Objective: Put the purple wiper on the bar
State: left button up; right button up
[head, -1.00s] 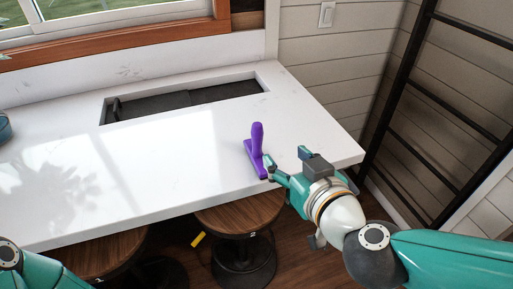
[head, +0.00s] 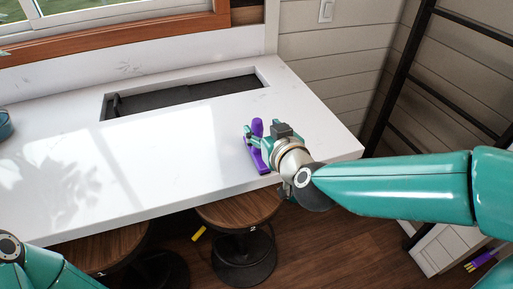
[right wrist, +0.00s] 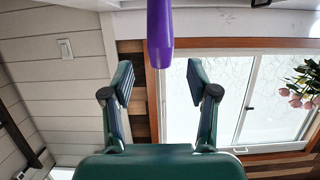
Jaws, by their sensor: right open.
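Clear gaps show on both sides. My left gripper is out of view; only part of my left arm shows at bottom left.
A dark recess (head: 185,95) is sunk into the counter's back. Round wooden stools (head: 238,209) stand under its front edge. A dark ladder-like frame (head: 415,75) is at the right. The counter's middle is clear.

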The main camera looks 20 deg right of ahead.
aim_at(259, 124)
jog(key=x, duration=0.4)
jog(key=shift+w+r+p, duration=0.15)
jog(key=shift+w+p, duration=0.15)
jog(key=shift+w, duration=0.05)
jog(key=shift+c, duration=0.2)
grip_shut()
